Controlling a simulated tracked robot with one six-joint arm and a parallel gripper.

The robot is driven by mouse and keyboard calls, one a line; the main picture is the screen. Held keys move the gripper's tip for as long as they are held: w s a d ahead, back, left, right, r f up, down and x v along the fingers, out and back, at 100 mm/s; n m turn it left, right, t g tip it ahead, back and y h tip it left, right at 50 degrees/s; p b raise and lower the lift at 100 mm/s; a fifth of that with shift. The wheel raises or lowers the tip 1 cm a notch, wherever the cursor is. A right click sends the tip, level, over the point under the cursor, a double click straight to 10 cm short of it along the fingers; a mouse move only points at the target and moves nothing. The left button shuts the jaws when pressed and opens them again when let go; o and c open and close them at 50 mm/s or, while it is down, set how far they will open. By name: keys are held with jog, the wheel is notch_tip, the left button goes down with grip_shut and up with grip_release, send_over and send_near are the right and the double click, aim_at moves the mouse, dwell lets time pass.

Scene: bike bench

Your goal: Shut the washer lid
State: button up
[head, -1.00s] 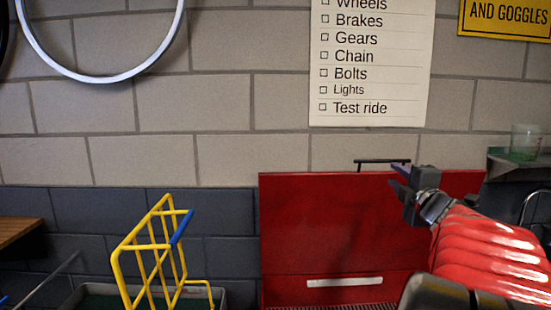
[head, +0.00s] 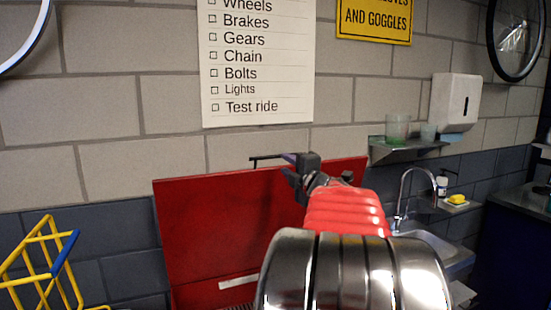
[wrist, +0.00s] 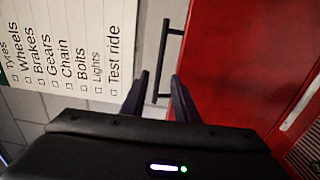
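The red washer lid (head: 225,220) stands upright and open against the wall. A black bar handle (head: 266,157) runs along its top edge. In the wrist view, the handle (wrist: 171,55) extends up from the gap between the fingertips, beside the red lid (wrist: 235,70). My gripper (head: 292,166) is at the right end of the handle in the head view, and hides part of it. In the wrist view, my gripper's two dark fingers (wrist: 160,86) are apart, one on each side of the handle's near end. I cannot tell whether they touch it.
A yellow wire rack (head: 42,262) with a blue grip stands left of the washer. A metal shelf with cups (head: 405,147) and a sink with a tap (head: 403,195) are to the right. A paper checklist (head: 256,65) hangs on the wall above.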

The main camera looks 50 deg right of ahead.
aim_at(276, 157)
jog(key=x, duration=0.9)
jog(key=shift+w, duration=0.15)
jog(key=shift+c, duration=0.7)
grip_shut()
jog(key=shift+d+f, duration=0.1)
jog(key=shift+d, duration=0.05)
